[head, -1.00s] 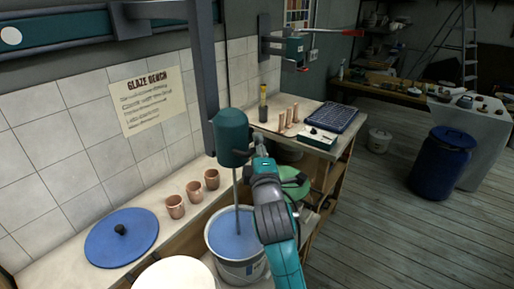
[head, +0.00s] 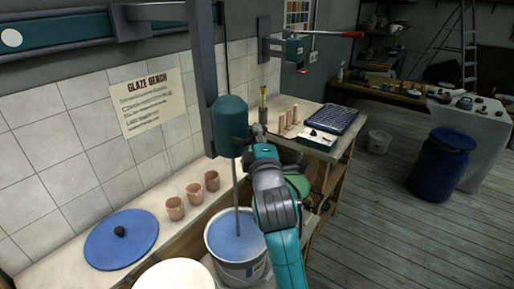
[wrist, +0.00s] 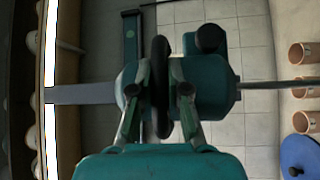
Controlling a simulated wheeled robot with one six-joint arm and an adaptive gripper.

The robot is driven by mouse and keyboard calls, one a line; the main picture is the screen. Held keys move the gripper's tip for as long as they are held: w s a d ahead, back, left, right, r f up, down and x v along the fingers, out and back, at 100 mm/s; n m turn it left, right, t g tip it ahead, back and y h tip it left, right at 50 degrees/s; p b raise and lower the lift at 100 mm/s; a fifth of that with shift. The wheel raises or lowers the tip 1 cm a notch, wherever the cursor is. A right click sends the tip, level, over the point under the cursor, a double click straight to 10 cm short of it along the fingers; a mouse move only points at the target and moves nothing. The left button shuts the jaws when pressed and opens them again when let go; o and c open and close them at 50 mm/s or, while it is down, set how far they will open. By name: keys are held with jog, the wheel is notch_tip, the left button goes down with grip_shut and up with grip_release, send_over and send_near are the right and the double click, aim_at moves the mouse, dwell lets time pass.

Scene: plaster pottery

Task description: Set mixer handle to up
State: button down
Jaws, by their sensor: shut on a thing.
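The mixer (head: 230,126) is a teal motor body on a grey upright, with a thin shaft (head: 237,195) hanging down into a bucket of blue glaze (head: 238,270). The shaft's lower end is hidden in the blue liquid. In the wrist view the mixer body (wrist: 212,88) lies sideways, with its shaft running to the right. The dark, rounded mixer handle (wrist: 160,85) crosses in front of the body. My gripper (wrist: 158,82) is shut on the handle, one finger on each side. In the head view my gripper (head: 256,138) is at the mixer's right side and partly hidden.
Several copper-coloured cups (head: 194,194) and a blue lid (head: 121,239) lie on the bench to the left. A white round top (head: 175,277) is at the front. Small tools and a dark tray (head: 329,120) are on the bench behind.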

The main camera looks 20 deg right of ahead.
notch_tip(320, 180, up, 15)
jog(key=shift+r, duration=0.2)
dwell(0.3)
jog(key=c, duration=1.1)
grip_release()
jog(key=shift+c, duration=0.2)
jog(key=shift+f, duration=0.1)
jog(key=v, duration=1.2)
